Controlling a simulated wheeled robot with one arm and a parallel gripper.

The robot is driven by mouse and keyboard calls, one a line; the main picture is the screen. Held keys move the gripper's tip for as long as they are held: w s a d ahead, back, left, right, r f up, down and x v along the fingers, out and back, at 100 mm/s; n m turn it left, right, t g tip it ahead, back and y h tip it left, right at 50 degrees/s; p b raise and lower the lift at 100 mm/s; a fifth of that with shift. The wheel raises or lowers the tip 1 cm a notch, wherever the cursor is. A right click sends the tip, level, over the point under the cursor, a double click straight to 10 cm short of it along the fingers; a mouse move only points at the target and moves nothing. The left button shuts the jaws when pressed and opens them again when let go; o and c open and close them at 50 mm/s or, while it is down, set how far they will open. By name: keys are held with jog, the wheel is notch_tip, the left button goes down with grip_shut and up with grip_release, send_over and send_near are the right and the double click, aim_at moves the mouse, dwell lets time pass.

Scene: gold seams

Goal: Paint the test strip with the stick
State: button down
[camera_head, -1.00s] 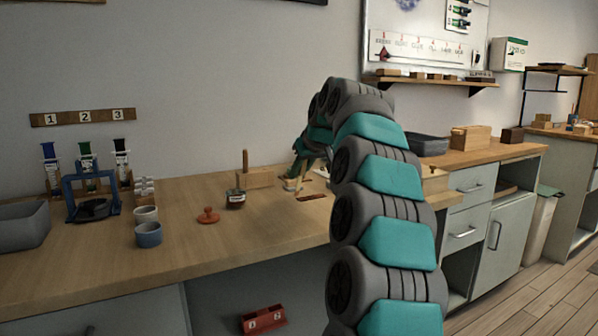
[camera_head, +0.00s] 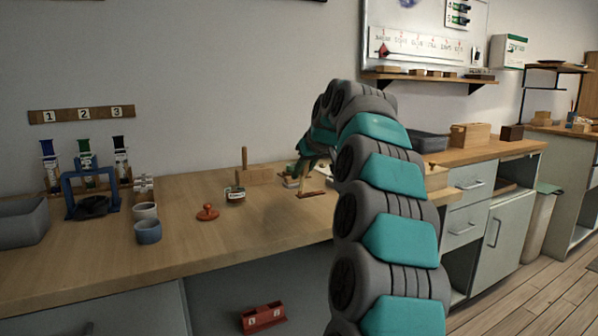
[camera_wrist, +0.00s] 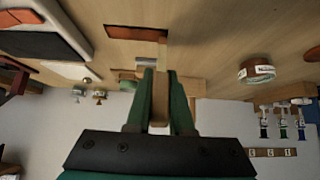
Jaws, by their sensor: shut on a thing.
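My gripper (camera_wrist: 161,74) is shut on a pale wooden stick (camera_wrist: 162,58), which shows between the green fingers in the wrist view. The stick also shows below my gripper in the head view (camera_head: 304,180). A brown-red test strip (camera_wrist: 135,33) lies flat on the bench. The stick's far end is at the strip's end in the wrist view. In the head view the stick's lower end meets the strip (camera_head: 313,194); I cannot tell whether it touches. A small labelled jar (camera_head: 235,195) stands left of the strip, also in the wrist view (camera_wrist: 257,73).
A wooden block with an upright peg (camera_head: 255,177) stands behind the jar. A red-orange knobbed piece (camera_head: 208,212) and two cups, one blue (camera_head: 148,232), are to the left. The bench front (camera_head: 250,235) is clear. Pale and dark flat pieces lie near the strip.

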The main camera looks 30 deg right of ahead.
jog(key=shift+w+d+p, duration=0.1)
jog(key=shift+d+p, duration=0.95)
jog(key=shift+d, duration=1.3)
jog(key=shift+d+p, duration=0.35)
jog(key=shift+d, duration=0.15)
jog(key=shift+a+f, duration=0.15)
jog(key=shift+a, duration=0.4)
jog(key=shift+a+b, duration=0.45)
jog(key=shift+a, duration=1.5)
jog(key=shift+a+r+b, duration=0.2)
jog(key=shift+a+b, duration=0.1)
jog(key=shift+a, duration=0.65)
jog(key=shift+r, duration=0.1)
